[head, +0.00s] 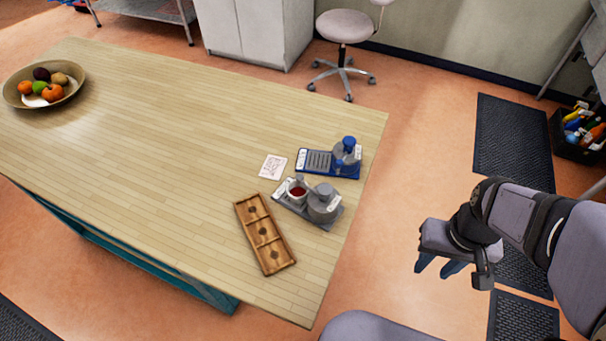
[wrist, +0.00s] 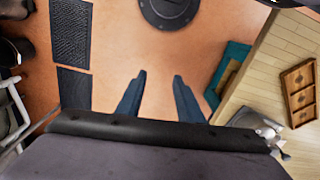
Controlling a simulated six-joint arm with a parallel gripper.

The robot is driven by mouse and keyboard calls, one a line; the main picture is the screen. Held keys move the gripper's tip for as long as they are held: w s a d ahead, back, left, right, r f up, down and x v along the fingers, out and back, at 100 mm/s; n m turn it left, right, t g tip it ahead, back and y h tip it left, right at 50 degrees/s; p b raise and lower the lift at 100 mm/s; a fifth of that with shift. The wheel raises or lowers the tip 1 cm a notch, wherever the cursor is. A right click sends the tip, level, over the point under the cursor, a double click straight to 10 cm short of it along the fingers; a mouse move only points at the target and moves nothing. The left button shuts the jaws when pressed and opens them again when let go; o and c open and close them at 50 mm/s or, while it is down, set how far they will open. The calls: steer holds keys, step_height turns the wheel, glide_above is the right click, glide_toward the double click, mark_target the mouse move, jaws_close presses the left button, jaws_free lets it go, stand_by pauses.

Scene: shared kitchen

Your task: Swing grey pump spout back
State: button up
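The grey pump (head: 323,203) stands on a grey tray (head: 325,223) near the right edge of the wooden table. In the wrist view the grey pump (wrist: 268,129) is partly hidden behind my gripper's body. My gripper (head: 441,266) is off the table to the right, above the floor, well apart from the pump. In the wrist view its two blue fingers (wrist: 158,92) are spread with nothing between them.
A blue pump (head: 347,153) on a blue tray stands just behind the grey one. A printed card (head: 272,167) and a wooden three-compartment tray (head: 264,234) lie to the left. A fruit bowl (head: 44,85) is at the far left. The table's middle is clear.

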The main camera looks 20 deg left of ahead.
steer(key=w+a+r+n, duration=0.3)
steer(key=w+a+n, duration=0.4)
step_height(320, 180, up, 7)
steer(key=n, duration=1.9)
glide_above(300, 176)
steer(key=shift+s+a+f+p, duration=0.1)
steer(key=shift+f+p, duration=0.05)
steer(key=shift+p, duration=0.2)
steer(key=shift+f+p, duration=1.05)
steer(key=shift+f, duration=2.6)
steer(key=shift+c, duration=0.4)
jaws_close()
